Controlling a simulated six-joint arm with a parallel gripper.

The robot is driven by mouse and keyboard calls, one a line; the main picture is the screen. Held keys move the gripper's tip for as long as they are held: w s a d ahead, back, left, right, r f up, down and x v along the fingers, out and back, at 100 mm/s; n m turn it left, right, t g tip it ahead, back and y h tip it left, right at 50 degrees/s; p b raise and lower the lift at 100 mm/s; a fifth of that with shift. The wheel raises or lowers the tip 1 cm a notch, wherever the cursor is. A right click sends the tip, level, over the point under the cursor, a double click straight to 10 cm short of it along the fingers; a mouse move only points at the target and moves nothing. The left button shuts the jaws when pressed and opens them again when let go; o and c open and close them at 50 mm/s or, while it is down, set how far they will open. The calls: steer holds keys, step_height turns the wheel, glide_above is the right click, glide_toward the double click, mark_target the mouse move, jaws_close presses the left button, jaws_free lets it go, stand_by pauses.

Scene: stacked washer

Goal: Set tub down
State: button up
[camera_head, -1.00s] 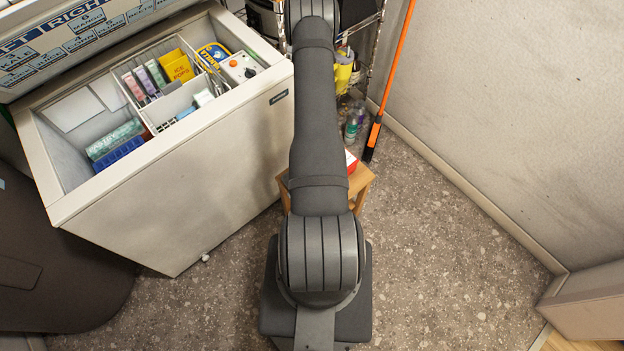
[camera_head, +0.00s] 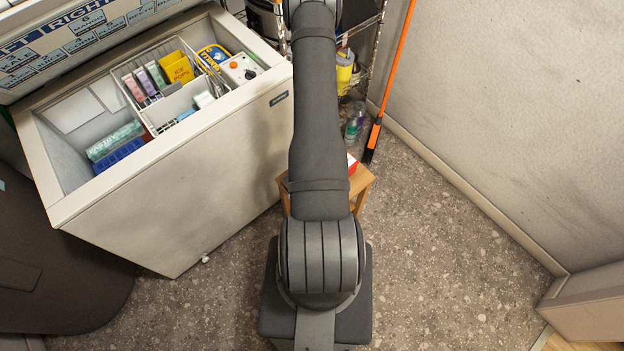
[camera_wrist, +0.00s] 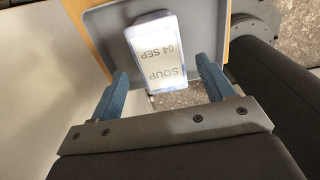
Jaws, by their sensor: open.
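A white tub (camera_wrist: 156,48) with a label reading "SOUP 04 SEP" shows in the wrist view, over a grey surface (camera_wrist: 205,22) with a pale wooden edge. I cannot tell if it rests fully on that surface. My gripper (camera_wrist: 162,66) is open, with one blue finger on each side of the tub's near end. Gaps show between the fingers and the tub. In the head view my arm hides the gripper, and I cannot make out the tub.
An open chest freezer (camera_head: 190,170) with sorted packs stands at the left. A small wooden stool (camera_head: 360,183) is partly behind my arm. A wire rack (camera_head: 362,60) and an orange-handled broom (camera_head: 389,80) stand at the back. Speckled floor (camera_head: 440,270) is clear at right.

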step_height(320, 180, up, 7)
stand_by(0.4)
step_height(320, 180, down, 12)
steer(key=shift+f, duration=0.1)
stand_by(1.0)
steer(key=shift+r, duration=0.2)
